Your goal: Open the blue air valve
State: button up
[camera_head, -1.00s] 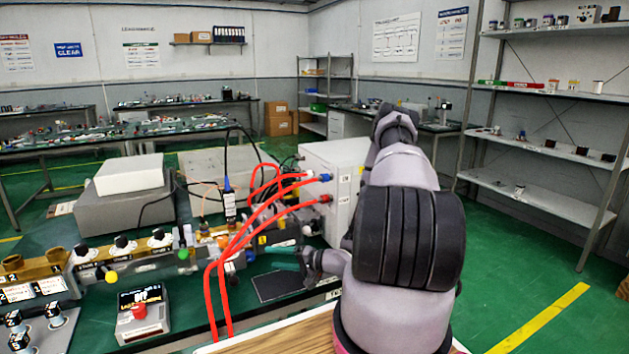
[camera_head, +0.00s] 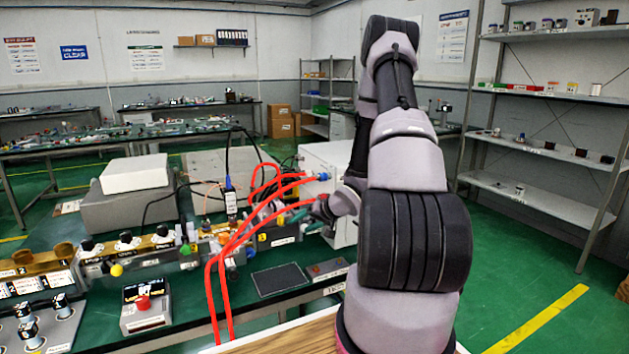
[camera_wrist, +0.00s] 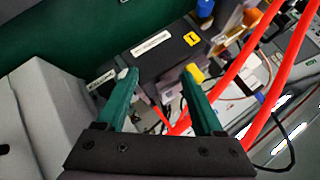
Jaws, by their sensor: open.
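A blue fitting (camera_head: 323,176) sits at a red hose end on the side of the white box (camera_head: 318,157) in the head view. I cannot tell whether it is the air valve. My gripper (camera_head: 320,209) is just below it, beside the box and partly hidden by my arm. In the wrist view my gripper (camera_wrist: 159,80) has its two teal fingers apart, with nothing held between them. A blue part (camera_wrist: 204,8) shows at the top of that view, beyond the right finger. A yellow cap (camera_wrist: 195,72) appears near the right fingertip.
Red hoses (camera_head: 224,262) run from the box down to the bench front, close to my gripper. A dark pad (camera_head: 280,280) and a red-button box (camera_head: 144,306) lie on the bench. A labelled dark block (camera_wrist: 165,50) is below the fingers.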

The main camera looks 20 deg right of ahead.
jog(key=d+r+h, duration=0.1)
jog(key=r+h, duration=0.1)
jog(key=r, duration=0.5)
jog(key=d+r+h, duration=0.2)
jog(key=r, duration=0.6)
jog(key=shift+d+r+g+h, duration=0.15)
jog(key=shift+d+g+h, duration=0.1)
jog(key=shift+g+h, duration=0.15)
